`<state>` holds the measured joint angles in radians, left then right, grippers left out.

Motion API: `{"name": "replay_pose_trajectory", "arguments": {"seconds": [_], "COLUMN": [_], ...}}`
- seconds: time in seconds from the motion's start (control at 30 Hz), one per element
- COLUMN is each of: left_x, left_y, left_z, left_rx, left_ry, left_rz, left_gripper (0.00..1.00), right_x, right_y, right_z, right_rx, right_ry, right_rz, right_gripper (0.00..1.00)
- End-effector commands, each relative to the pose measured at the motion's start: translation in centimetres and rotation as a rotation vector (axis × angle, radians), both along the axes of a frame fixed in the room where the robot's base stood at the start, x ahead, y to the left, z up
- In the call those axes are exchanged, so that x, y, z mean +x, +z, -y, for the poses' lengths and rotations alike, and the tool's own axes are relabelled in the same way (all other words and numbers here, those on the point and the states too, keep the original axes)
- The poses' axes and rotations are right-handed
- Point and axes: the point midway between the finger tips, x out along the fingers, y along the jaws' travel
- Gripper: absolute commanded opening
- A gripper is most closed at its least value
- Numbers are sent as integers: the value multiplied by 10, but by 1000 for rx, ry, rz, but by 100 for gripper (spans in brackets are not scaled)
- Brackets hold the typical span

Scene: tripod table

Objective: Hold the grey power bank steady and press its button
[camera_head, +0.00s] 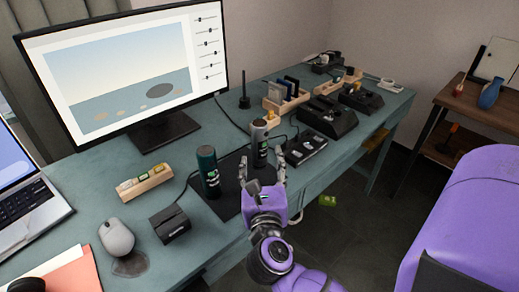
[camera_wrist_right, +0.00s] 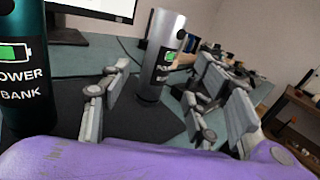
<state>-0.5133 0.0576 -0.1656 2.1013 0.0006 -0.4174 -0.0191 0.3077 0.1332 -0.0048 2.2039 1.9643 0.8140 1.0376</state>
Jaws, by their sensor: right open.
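In the wrist view the power bank stands beyond the gap between the fingers; I see no contact. My left gripper is not in view.
A dark green power bank (camera_head: 208,175) stands close to the left of my right gripper. A black box (camera_head: 170,222), a wooden holder (camera_head: 145,181) and a monitor (camera_head: 130,70) are farther left. A black device (camera_head: 304,149) and trays crowd the right side.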

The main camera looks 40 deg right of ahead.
Motion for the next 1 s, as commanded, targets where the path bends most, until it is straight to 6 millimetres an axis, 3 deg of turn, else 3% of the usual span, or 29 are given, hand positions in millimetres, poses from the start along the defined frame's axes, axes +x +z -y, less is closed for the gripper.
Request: {"name": "replay_pose_trajectory", "arguments": {"seconds": [0.23, 0.6, 1.0], "left_x": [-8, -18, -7], "left_y": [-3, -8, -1], "left_z": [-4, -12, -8], "left_rx": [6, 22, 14], "left_ry": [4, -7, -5], "left_rz": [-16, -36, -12], "left_gripper": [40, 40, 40], "right_x": [15, 58, 68], "right_y": [-1, -2, -3], "right_z": [8, 39, 46], "right_rx": [87, 82, 83], "right_ry": [-7, -7, -7], "right_rz": [23, 19, 19], "right_gripper": [57, 57, 57]}}
